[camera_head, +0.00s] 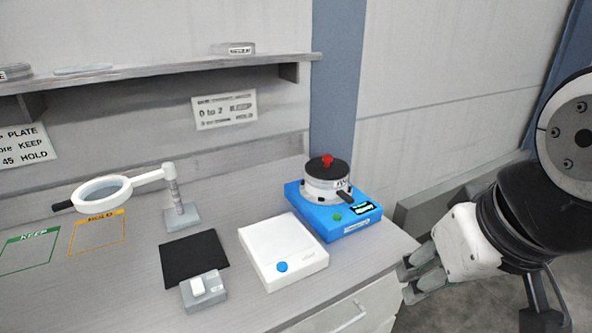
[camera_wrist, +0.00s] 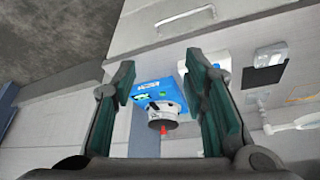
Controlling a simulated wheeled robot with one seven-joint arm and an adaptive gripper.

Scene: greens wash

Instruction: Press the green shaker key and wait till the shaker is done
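The blue shaker (camera_head: 340,222) stands at the right end of the bench, with a pot-like vessel with a dark top and red knob (camera_head: 327,161) on it. Its green key (camera_head: 337,217) is on the front panel, left of a small lit display (camera_head: 364,209) whose text I cannot read surely. My gripper (camera_head: 409,280) is off the bench's right front edge, apart from the shaker and its key. In the wrist view my gripper (camera_wrist: 164,95) is open and empty, and the blue shaker (camera_wrist: 158,88) shows beyond and between its fingers.
A white device with a blue button (camera_head: 282,266) stands left of the shaker. Further left are a black mat (camera_head: 193,259), a small grey switch box (camera_head: 203,292), a magnifier (camera_head: 103,190) and KEEP and HOLD frames (camera_head: 97,232). A shelf (camera_head: 170,70) runs above.

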